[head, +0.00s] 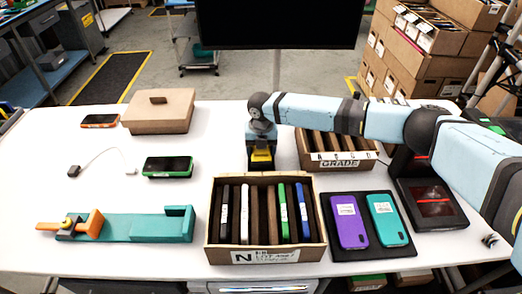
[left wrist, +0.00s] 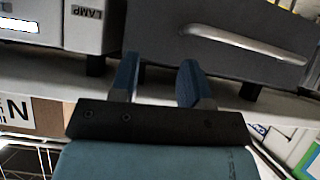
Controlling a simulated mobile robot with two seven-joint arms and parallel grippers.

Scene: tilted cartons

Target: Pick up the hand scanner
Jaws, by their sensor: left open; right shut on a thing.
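My right gripper (head: 261,146) points down at the back middle of the white table, behind the open carton of upright devices. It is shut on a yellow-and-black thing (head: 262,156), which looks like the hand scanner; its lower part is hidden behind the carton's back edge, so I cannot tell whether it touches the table. My left gripper (left wrist: 158,82) shows only in the left wrist view. Its two blue fingers are apart with nothing between them, in front of a grey drawer front (left wrist: 225,60) with a handle.
The open carton (head: 266,257) holds several upright devices. A second carton (head: 340,164) stands behind it, right of my gripper. A dark mat (head: 362,218) bears a purple and a teal phone. A teal fixture (head: 150,228) lies at left. The table (head: 60,190) has free room at left.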

